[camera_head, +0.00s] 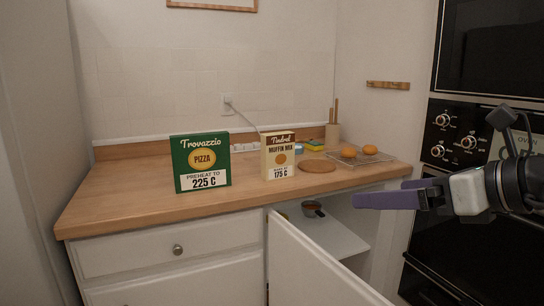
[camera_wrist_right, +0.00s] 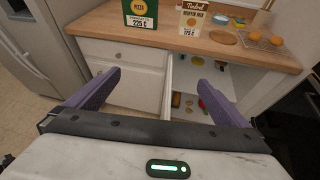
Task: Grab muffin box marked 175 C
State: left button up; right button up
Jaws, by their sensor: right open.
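The muffin mix box (camera_head: 278,157) is cream and brown and marked 175 C. It stands upright on the wooden counter (camera_head: 120,204), right of the green pizza box (camera_head: 201,161) marked 225 C. Both boxes also show in the right wrist view, the muffin mix box (camera_wrist_right: 191,20) at the top right of centre and the pizza box (camera_wrist_right: 140,13) to its left. My right gripper (camera_head: 356,201) has purple fingers and is in front of the counter's right end, apart from the box. In the right wrist view its fingers (camera_wrist_right: 160,80) are spread and empty. My left gripper is not in view.
A round wooden board (camera_head: 318,166) and a wire rack with muffins (camera_head: 348,153) lie right of the box. Below, an open cabinet door (camera_head: 315,265) stands out from the counter. Ovens (camera_head: 462,140) fill the right side. The counter's left part is clear.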

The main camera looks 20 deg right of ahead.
aim_at(277, 148)
jog(key=i, duration=1.65)
